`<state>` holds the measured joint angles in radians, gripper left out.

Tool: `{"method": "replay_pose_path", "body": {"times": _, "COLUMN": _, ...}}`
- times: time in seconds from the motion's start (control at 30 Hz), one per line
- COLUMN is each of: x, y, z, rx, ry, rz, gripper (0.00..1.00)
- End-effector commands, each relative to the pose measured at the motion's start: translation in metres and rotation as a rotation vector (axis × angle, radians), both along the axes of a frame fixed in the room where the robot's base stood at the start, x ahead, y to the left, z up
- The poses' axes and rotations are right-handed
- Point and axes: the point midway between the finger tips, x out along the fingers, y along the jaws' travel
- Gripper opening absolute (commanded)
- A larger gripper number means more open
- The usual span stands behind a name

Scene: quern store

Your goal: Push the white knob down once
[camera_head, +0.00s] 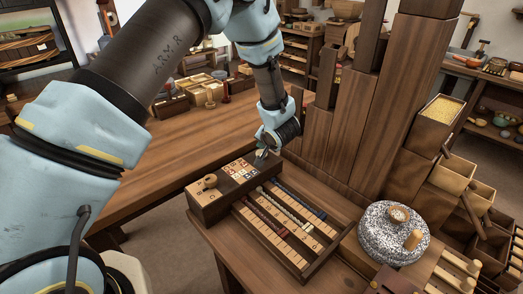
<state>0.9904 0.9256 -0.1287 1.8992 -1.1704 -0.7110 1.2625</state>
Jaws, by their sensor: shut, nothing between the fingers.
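A slotted wooden board (301,266) on the bench holds three coloured strips: dark red, white and blue. The white strip (287,206) runs down the middle, and a small pale piece at its lower end (307,227) may be the white knob; it is too small to be sure. A wooden box (212,207) stands along the board's left side with a tan knob and a red and white patterned panel on top. My gripper (263,152) is shut and empty, pointing down at the box's far end, beyond the panel. Whether it touches the box cannot be told.
A speckled round quern stone (393,234) with a wooden handle stands right of the board. Tall wooden panels (352,124) rise behind my gripper. Open drawers (452,178) jut out at right. A long table (160,150) with small boxes lies behind, its near part clear.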

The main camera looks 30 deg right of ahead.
Motion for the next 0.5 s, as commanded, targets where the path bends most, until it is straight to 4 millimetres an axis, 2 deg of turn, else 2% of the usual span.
{"method": "replay_pose_path", "body": {"times": 0.27, "x": 0.0, "y": 0.0, "z": 0.001, "rx": -0.001, "ry": -0.001, "rz": -0.001, "gripper": 0.0}}
{"method": "replay_pose_path", "body": {"times": 0.5, "x": 0.0, "y": 0.0, "z": 0.02, "rx": -0.001, "ry": -0.001, "rz": -0.001, "gripper": 0.0}}
